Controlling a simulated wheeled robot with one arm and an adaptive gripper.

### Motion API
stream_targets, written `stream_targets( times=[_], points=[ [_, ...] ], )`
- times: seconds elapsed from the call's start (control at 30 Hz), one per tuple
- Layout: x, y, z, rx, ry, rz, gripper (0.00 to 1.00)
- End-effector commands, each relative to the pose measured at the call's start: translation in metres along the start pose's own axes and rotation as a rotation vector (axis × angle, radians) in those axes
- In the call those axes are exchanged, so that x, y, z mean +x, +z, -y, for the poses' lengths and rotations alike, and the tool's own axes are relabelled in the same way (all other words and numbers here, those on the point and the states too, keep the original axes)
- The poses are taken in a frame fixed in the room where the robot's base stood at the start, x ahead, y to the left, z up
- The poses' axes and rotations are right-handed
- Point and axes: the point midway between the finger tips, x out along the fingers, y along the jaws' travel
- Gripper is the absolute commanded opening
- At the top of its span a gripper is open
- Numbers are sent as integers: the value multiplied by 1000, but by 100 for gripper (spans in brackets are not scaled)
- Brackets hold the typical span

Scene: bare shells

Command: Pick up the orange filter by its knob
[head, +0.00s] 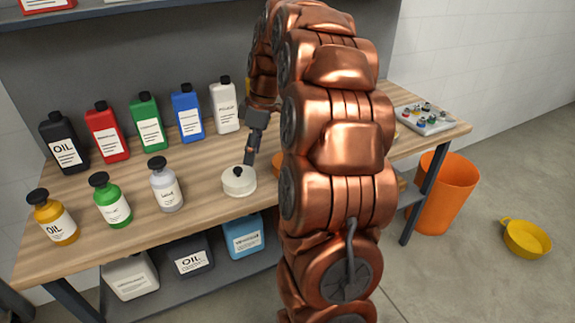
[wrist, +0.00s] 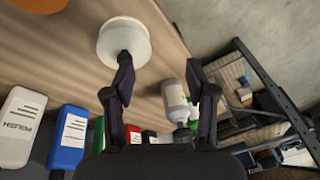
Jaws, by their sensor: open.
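An orange round thing, likely the orange filter (head: 278,164), shows on the bench in the head view, mostly hidden behind my arm. Its knob cannot be made out. A white round filter (head: 239,182) with a black knob stands to its left. The white filter (wrist: 124,42) also shows in the wrist view, beyond one fingertip. My gripper (head: 250,153) points down over the bench, close behind the white filter's knob in the picture. In the wrist view my gripper (wrist: 160,62) has its fingers apart with nothing held between them.
The wooden bench (head: 212,207) holds a back row of bottles, including a white one (head: 224,107), and a front row with a grey bottle (head: 165,187). A tray of small parts (head: 424,118) lies at the right. An orange bin (head: 446,194) and yellow basin (head: 526,239) stand on the floor.

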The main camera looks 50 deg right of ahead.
Motion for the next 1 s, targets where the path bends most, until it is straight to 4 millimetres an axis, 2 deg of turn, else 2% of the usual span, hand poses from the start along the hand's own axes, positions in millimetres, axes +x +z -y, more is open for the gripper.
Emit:
stream_targets(
  times=[0.03,0.2,0.4,0.6,1.0],
  points=[
    [-3,10,-23,-16,8,-14,56],
    [-13,46,-82,-102,43,-50,56],
    [-19,82,-125,-172,81,-71,56],
    [-18,96,-138,-198,90,-75,56],
    [7,94,-140,-199,89,-74,56]
  ],
)
